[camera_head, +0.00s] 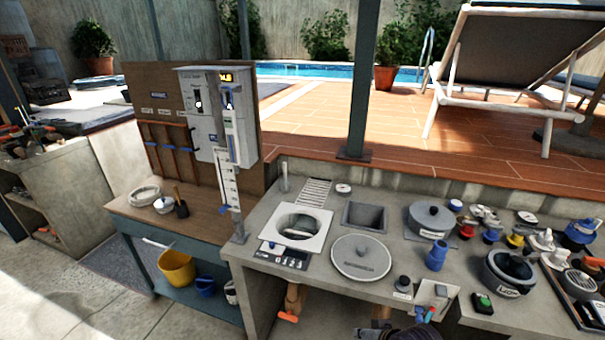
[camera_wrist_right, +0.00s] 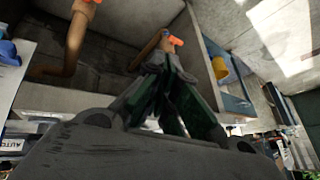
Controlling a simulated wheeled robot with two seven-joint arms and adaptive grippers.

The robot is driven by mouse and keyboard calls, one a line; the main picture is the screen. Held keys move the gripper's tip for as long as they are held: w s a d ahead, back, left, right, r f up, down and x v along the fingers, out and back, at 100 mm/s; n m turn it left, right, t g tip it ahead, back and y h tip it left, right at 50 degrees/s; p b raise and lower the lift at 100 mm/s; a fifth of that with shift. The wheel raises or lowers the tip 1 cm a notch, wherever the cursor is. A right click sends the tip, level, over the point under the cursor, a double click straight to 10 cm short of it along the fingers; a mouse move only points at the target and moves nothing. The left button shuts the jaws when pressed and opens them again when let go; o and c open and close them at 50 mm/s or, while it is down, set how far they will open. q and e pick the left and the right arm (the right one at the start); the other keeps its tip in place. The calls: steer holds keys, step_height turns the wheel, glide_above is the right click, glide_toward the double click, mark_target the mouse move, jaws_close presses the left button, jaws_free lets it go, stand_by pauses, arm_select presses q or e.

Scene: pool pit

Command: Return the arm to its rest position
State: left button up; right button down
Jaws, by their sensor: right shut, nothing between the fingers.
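My right gripper (camera_wrist_right: 172,65) fills the middle of the right wrist view. Its dark green-grey fingers come together at the tips, and nothing shows between them. Behind the fingertips is a copper pipe (camera_wrist_right: 146,50) with an orange handle (camera_wrist_right: 175,41). I cannot tell whether the tips touch it. In the head view an orange handle (camera_head: 288,317) shows under the counter. A dark part at the bottom edge there seems to be my right arm, low in front of the counter; its fingers are not clear. My left gripper is in neither view.
A wooden workbench (camera_head: 140,211) stands left, with a yellow bucket (camera_head: 177,270) below. The floor (camera_head: 75,305) at front left is clear.

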steer(key=s+d+n+g+h, duration=0.2)
steer(key=s+d+h, duration=0.1)
steer(key=s+d, duration=0.45)
steer(key=s+f+g, duration=0.1)
steer(key=s+f, duration=0.1)
steer(key=f, duration=1.5)
steer(key=s+f+g, duration=0.1)
steer(key=s+f, duration=0.1)
steer(key=f, duration=1.5)
steer(key=s+d+f, duration=0.2)
steer(key=s+f, duration=0.7)
steer(key=s, duration=0.1)
steer(key=s+d+f, duration=0.2)
steer(key=s+f, duration=0.8)
steer(key=s, duration=0.1)
steer(key=shift+s+f+g, duration=0.2)
steer(key=shift+s+g, duration=0.1)
steer(key=shift+g, duration=0.1)
